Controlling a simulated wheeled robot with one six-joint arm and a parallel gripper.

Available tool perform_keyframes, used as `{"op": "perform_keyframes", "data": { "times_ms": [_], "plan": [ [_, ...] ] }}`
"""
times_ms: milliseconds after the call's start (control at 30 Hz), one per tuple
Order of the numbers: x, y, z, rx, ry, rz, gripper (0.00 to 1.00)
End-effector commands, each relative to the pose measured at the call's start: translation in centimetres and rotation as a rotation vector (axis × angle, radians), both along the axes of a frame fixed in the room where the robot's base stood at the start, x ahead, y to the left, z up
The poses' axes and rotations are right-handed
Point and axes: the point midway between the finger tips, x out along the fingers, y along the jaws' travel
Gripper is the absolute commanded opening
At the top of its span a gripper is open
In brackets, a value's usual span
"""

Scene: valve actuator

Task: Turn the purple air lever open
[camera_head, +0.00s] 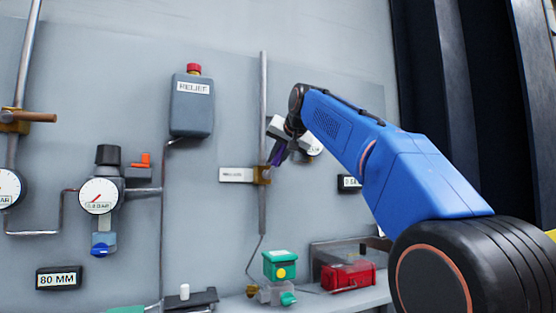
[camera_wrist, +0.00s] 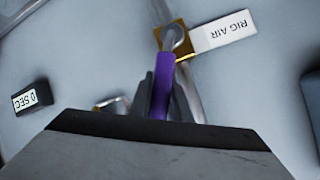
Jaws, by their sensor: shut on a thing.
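The purple air lever (camera_wrist: 161,86) is mounted at a brass valve body (camera_wrist: 171,38) on a vertical grey pipe. In the wrist view the lever runs from the valve down between the fingers of my gripper (camera_wrist: 159,98), which are shut on it. A white tag reading RIG AIR (camera_wrist: 227,29) sits beside the valve. In the head view the purple lever (camera_head: 277,152) slants up and right from the brass valve (camera_head: 262,175) toward my gripper (camera_head: 284,149). My blue arm reaches in from the right, and my gripper hides the lever's outer end.
A grey RELIEF box (camera_head: 191,106) with a red button is left of the pipe (camera_head: 263,100). A pressure gauge (camera_head: 99,195) is further left. A green-topped device (camera_head: 280,265) and a red box (camera_head: 347,275) are below.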

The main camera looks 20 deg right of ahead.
Motion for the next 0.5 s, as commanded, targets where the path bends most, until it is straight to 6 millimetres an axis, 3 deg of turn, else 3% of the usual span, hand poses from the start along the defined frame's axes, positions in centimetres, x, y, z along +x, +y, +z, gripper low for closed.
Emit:
{"op": "perform_keyframes", "data": {
  "times_ms": [300, 333, 367, 400, 500],
  "plan": [
    [0.00, 0.02, -0.14, 0.000, 0.003, 0.001, 0.00],
    [0.01, 0.02, -0.14, 0.000, 0.003, 0.001, 0.24],
    [0.01, 0.02, -0.14, 0.000, 0.003, 0.001, 0.31],
    [0.01, 0.03, -0.13, 0.000, 0.003, 0.001, 0.35],
    [0.02, 0.06, -0.08, 0.001, 0.002, 0.001, 0.35]
  ]
}}
